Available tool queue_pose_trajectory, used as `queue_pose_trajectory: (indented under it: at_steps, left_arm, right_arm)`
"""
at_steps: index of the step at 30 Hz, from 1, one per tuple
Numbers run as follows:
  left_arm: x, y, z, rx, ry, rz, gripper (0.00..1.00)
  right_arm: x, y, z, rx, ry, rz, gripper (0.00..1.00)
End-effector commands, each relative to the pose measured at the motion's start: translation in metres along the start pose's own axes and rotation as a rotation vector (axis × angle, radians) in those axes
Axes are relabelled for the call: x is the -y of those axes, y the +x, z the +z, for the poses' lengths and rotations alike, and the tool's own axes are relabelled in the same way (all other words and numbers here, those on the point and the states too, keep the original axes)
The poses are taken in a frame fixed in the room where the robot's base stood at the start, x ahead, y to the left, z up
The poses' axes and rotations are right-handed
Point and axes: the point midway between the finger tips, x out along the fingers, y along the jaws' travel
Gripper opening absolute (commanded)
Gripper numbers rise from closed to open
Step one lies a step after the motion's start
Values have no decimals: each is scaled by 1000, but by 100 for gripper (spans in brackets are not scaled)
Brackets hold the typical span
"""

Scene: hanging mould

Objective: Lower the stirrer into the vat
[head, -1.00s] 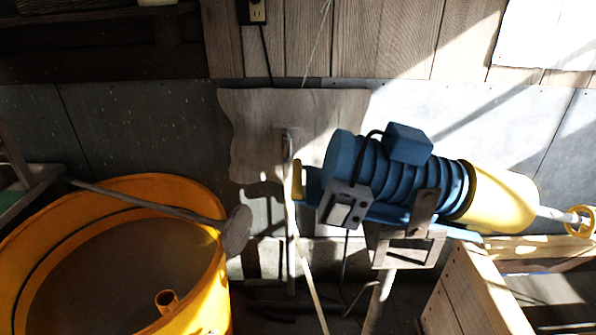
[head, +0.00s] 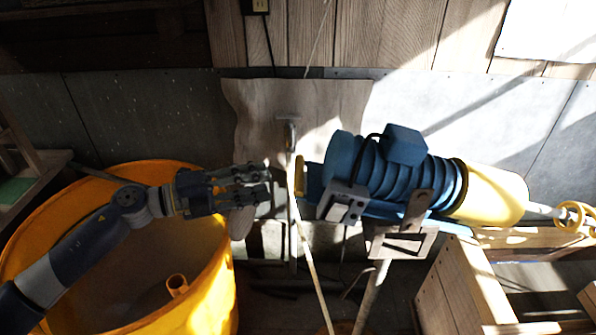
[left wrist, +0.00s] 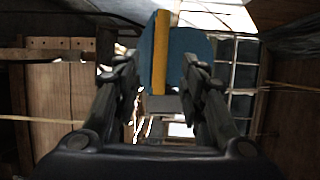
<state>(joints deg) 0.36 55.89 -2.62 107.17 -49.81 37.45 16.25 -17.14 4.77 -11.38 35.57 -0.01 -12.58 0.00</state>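A blue ribbed motor unit (head: 400,172) with a yellow cone, seemingly the stirrer, lies nearly level right of centre in the head view. Its pale shaft ends in a yellow ring-like head (head: 577,215) at the right. A yellow strip (head: 299,176) marks its left end; in the left wrist view a yellow strip (left wrist: 160,52) stands before blue. The yellow vat (head: 222,290) is at lower left. My left gripper (head: 268,184) reaches over the vat, just left of the yellow strip, apart from it. Its fingers stand apart and empty in the left wrist view (left wrist: 165,82). My right gripper is not in view.
A wooden crate (head: 455,285) stands at lower right.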

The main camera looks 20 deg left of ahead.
Motion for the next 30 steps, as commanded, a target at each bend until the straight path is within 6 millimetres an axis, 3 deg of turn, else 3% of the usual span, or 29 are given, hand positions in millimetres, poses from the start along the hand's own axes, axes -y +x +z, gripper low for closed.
queue_pose_trajectory:
  at_steps: [15, 21, 29, 30]
  left_arm:
    - [4, 82, 1, 2, -3, -5, 38]
    - [2, 95, 1, 2, -2, -2, 38]
    - [1, 96, 0, 2, -2, -2, 38]
    - [1, 96, 0, 2, -2, -2, 31]
  right_arm:
    - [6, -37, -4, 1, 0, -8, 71]
    - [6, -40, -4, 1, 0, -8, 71]
    - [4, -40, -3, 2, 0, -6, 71]
    - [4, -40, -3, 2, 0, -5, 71]
